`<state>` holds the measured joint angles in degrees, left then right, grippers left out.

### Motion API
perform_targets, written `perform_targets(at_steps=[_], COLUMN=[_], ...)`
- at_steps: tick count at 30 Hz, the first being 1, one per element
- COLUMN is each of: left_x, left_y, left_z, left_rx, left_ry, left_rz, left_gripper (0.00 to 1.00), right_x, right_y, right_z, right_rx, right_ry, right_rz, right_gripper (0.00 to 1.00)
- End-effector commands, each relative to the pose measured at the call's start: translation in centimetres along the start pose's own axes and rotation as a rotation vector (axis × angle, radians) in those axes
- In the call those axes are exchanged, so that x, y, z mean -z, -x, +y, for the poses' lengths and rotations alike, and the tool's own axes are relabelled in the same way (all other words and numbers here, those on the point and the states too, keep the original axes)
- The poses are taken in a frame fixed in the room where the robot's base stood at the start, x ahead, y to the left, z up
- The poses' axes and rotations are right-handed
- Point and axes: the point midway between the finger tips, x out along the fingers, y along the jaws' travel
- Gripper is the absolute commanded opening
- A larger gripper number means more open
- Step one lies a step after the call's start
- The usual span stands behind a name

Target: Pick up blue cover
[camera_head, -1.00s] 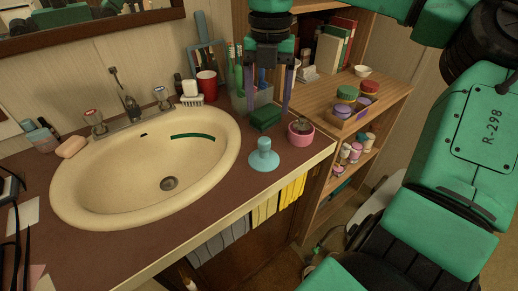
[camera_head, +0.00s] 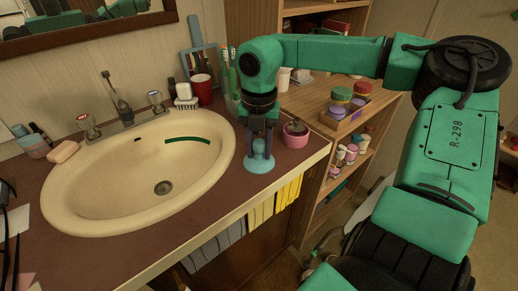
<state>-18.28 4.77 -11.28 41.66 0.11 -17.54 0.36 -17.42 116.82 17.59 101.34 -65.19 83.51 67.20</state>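The blue cover (camera_head: 258,164) is a light blue piece with a round, flat base and an upright knob. It stands on the brown counter (camera_head: 218,190), right of the sink and near the front edge. My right gripper (camera_head: 260,148) points straight down over it, with its fingers at either side of the knob. I cannot tell whether the fingers touch the knob or are closed on it. The cover's base rests on the counter. My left gripper is not in view.
A pink pot (camera_head: 295,136) stands close to the right of the gripper. The cream sink (camera_head: 75,192) lies to the left. A red cup (camera_head: 202,90) and toothbrushes (camera_head: 228,72) are behind. A wooden shelf (camera_head: 300,97) with jars stands at the right.

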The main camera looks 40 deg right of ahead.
Motion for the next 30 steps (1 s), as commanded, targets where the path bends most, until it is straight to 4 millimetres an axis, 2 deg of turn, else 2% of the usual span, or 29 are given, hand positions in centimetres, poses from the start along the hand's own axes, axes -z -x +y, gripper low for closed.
perform_targets(at_steps=[1,2,11,16,20,24,27,30], left_x=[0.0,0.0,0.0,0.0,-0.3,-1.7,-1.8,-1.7], left_y=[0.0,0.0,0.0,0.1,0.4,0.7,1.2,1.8], left_z=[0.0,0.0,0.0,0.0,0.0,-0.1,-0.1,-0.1], left_rx=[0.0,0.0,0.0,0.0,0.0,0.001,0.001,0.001], left_ry=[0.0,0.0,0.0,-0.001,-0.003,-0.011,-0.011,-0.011], left_rz=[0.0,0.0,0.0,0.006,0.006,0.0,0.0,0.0], left_gripper=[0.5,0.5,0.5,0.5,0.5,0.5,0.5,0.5], right_x=[0.0,0.0,0.0,-0.1,-0.1,-0.1,-0.1,-0.1], right_y=[0.0,0.0,0.2,1.8,5.0,10.5,14.2,17.2], right_z=[0.0,0.0,0.0,0.0,0.0,0.0,0.0,0.0], right_rx=[0.001,0.001,0.001,-0.001,-0.001,0.0,0.001,0.0], right_ry=[0.0,0.0,0.0,0.0,-0.001,-0.003,-0.002,-0.002], right_rz=[0.0,0.0,-0.001,-0.003,-0.006,-0.008,-0.007,-0.005], right_gripper=[0.09,0.0,0.0,0.0,0.0,0.0,0.0,0.0])
